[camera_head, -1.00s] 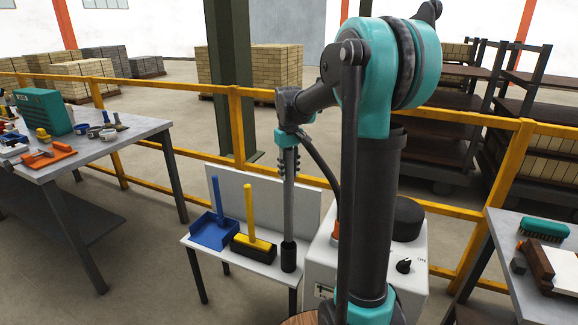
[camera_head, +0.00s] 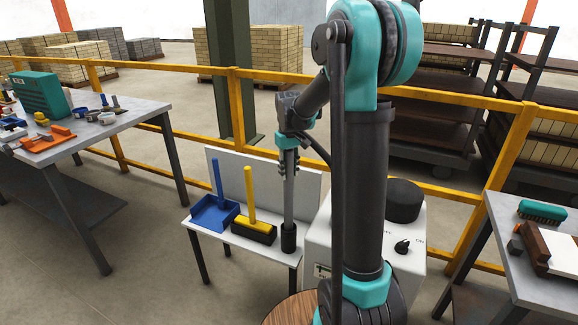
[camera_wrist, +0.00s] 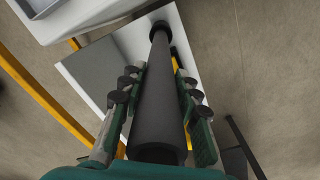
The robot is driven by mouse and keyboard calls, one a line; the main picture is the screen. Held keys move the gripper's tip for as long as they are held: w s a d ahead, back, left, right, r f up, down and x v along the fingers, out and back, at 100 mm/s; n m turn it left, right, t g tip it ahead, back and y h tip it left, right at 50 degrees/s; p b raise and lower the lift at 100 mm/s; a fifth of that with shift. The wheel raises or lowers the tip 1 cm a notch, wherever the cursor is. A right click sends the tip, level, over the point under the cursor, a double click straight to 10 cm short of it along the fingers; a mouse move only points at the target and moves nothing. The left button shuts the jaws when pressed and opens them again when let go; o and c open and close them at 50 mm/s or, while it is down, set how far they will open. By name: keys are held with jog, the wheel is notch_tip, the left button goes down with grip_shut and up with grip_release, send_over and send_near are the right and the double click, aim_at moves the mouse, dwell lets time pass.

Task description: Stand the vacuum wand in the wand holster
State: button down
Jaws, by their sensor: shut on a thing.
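The vacuum wand (camera_head: 288,205) is a grey tube standing close to upright above a small white table. My gripper (camera_head: 289,165) is shut around its upper part; in the wrist view my gripper's fingers (camera_wrist: 157,92) flank the dark wand (camera_wrist: 158,110) on both sides. The wand holster (camera_head: 288,240) is a black cup at the table's front right. The wand's lower end meets the cup's mouth in both views, and the holster's dark rim (camera_wrist: 160,26) surrounds the far end in the wrist view. How deep the wand sits inside is hidden.
On the white table (camera_head: 205,238), a blue dustpan (camera_head: 213,214) and a yellow-handled brush (camera_head: 252,230) stand left of the holster. A white cabinet with a knob (camera_head: 402,247) is close on the right. A yellow rail (camera_head: 180,130) runs behind. Workbenches stand left and right.

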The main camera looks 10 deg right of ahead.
aim_at(289, 177)
jog(key=shift+f, duration=1.5)
jog(key=c, duration=1)
grip_release()
notch_tip(289, 177, up, 12)
jog(key=shift+f, duration=0.1)
